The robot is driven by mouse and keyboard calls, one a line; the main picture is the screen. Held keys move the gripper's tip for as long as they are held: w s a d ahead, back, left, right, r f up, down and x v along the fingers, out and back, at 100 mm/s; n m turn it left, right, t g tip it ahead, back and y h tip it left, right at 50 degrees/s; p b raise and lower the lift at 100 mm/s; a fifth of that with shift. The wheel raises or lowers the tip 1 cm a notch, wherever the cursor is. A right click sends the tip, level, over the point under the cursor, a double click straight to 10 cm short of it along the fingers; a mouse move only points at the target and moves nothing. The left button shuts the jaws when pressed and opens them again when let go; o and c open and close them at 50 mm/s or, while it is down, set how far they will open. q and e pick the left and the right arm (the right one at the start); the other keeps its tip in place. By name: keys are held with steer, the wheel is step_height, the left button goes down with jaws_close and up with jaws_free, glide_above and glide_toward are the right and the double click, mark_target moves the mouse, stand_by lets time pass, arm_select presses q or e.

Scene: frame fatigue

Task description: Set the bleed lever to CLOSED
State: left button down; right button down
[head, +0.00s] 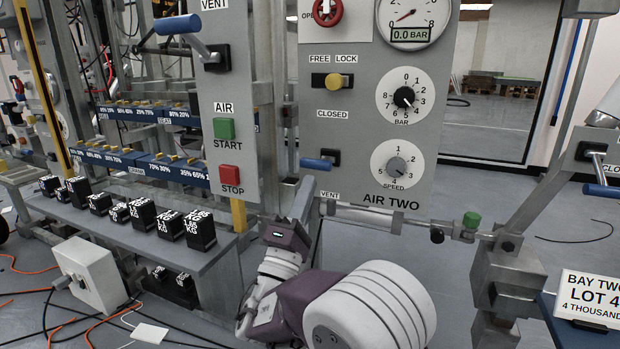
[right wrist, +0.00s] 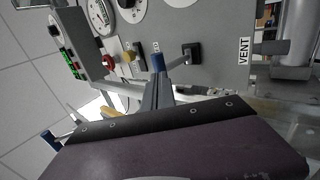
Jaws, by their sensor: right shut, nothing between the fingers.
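The bleed lever (head: 316,164) has a blue handle and a black pivot on the grey AIR TWO panel (head: 355,125). It sits between the CLOSED label (head: 333,113) above and the VENT label (head: 329,196) below. Its handle points left and out from the panel. My right gripper (head: 308,183) is just below the handle with its fingers pointing up, shut and empty. In the right wrist view the lever's blue handle (right wrist: 157,62) shows right at the tips of my right gripper (right wrist: 155,84). I cannot tell whether they touch. My left gripper is not in view.
A yellow FREE/LOCK knob (head: 335,81) and two dials sit on the same panel. A horizontal pipe with a green cap (head: 472,220) runs below it. A post with START and STOP buttons (head: 231,174) stands left. A bench (head: 110,225) holds several black blocks.

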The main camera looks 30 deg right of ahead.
mark_target(322, 162)
steer(key=shift+x, duration=1)
steer(key=r+g+y+p, duration=0.1)
steer(key=p, duration=0.2)
steer(key=r+g+y+p, duration=0.1)
steer(key=r+p, duration=0.1)
steer(key=p, duration=0.1)
steer(key=r+g+y+p, duration=0.1)
steer(key=r+y+p, duration=0.1)
steer(key=p, duration=0.1)
steer(key=shift+w+d+r, duration=0.1)
steer(key=shift+w+d, duration=0.15)
steer(key=shift+d, duration=0.05)
